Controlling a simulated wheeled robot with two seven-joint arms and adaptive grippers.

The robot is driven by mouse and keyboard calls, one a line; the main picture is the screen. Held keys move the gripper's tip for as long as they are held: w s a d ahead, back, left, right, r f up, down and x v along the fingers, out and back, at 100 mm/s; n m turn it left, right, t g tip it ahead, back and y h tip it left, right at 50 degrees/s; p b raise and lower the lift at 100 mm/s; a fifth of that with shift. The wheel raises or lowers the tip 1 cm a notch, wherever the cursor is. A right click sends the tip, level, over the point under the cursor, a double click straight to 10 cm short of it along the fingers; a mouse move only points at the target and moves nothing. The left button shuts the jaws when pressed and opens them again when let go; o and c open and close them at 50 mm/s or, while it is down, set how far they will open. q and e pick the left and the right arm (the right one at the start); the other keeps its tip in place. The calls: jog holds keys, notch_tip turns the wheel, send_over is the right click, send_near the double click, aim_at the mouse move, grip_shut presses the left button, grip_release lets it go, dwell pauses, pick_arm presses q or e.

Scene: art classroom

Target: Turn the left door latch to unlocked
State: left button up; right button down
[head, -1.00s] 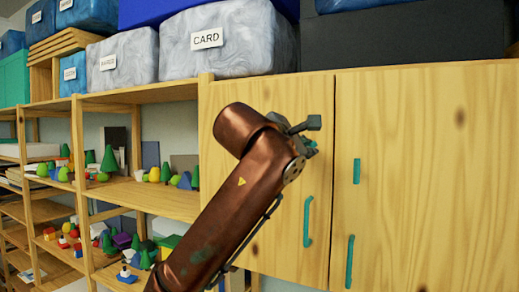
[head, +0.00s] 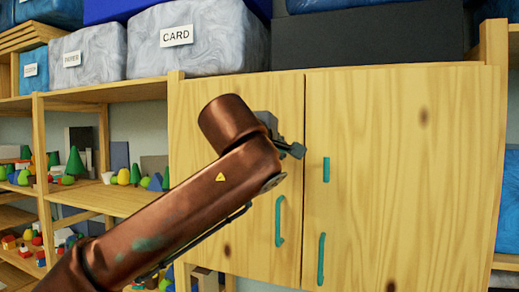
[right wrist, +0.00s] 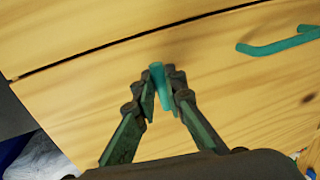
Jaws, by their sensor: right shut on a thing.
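The left door latch, a small teal bar (right wrist: 158,82), shows in the right wrist view between my right gripper's fingertips (right wrist: 162,98). The gripper is shut on it. Its exact turn is hard to tell, as the fingers cover part of it. In the head view my copper-coloured right arm crosses the left door (head: 190,110), with the gripper (head: 289,150) near that door's right edge. The latch is hidden there behind the gripper. The right door's latch (head: 326,169) stands upright on the right door (head: 400,130). My left gripper is out of view.
The left door's teal handle (head: 280,220) is below my gripper; the right door's handle (head: 321,259) is beside it. Boxes, one labelled CARD (head: 200,45), stand on top. Open shelves to the left hold several small toy trees and blocks (head: 75,165). Both doors look closed.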

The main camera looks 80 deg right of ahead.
jog(key=shift+s, duration=0.1)
dwell(0.3)
jog(key=c, duration=2)
grip_release()
jog(key=v, duration=1.2)
jog(key=shift+a, duration=0.1)
jog(key=shift+w, duration=0.2)
